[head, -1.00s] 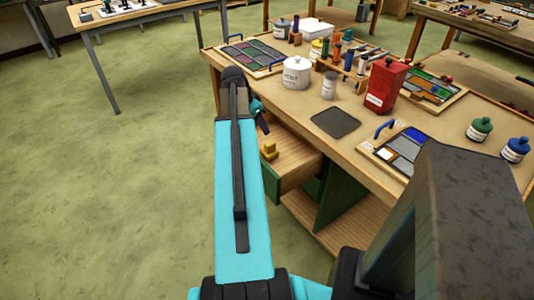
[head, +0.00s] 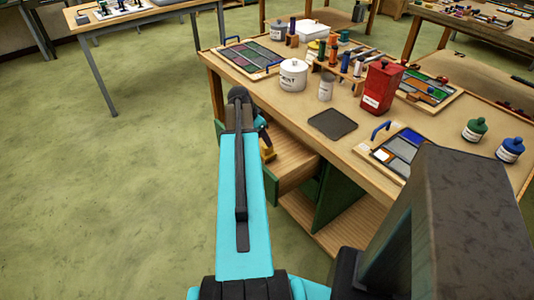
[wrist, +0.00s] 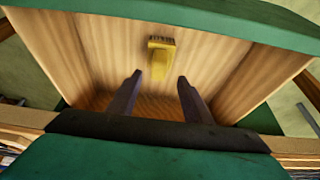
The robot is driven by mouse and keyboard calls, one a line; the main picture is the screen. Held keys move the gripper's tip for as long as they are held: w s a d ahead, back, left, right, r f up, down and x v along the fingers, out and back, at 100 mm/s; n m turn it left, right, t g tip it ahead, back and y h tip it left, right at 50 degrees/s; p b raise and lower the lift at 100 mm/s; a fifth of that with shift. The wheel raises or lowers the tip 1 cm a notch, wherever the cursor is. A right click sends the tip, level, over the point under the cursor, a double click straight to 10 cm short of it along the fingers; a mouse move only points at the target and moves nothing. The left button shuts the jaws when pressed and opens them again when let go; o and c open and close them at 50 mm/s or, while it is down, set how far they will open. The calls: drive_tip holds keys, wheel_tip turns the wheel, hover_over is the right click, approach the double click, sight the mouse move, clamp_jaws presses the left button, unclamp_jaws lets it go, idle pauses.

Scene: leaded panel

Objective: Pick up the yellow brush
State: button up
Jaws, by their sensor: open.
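The yellow brush (wrist: 160,60) lies in the open wooden drawer (wrist: 90,45), its dark bristles pointing to the top of the wrist view. My gripper (wrist: 160,76) is open and empty. Its two dark fingers point toward the brush, one to each side of its lower end in the picture. I cannot tell how far above the brush they are. In the head view my arm hides most of the gripper.
The drawer has a green front (wrist: 210,14) and wooden side walls. The workbench (head: 285,105) above it carries a white cement pot (head: 292,75), a red box (head: 382,88), glass trays and several bottles. Open green floor (head: 110,190) lies to the left.

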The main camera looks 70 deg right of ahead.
drive_tip(key=shift+s+d+f, duration=0.2)
drive_tip(key=shift+f, duration=0.45)
drive_tip(key=shift+f, duration=0.1)
drive_tip(key=shift+p+x, duration=0.85)
drive_tip(key=shift+x, duration=1.65)
drive_tip(key=shift+s, duration=0.1)
clamp_jaws()
drive_tip(key=shift+r+b, duration=0.95)
drive_tip(key=shift+r, duration=4.05)
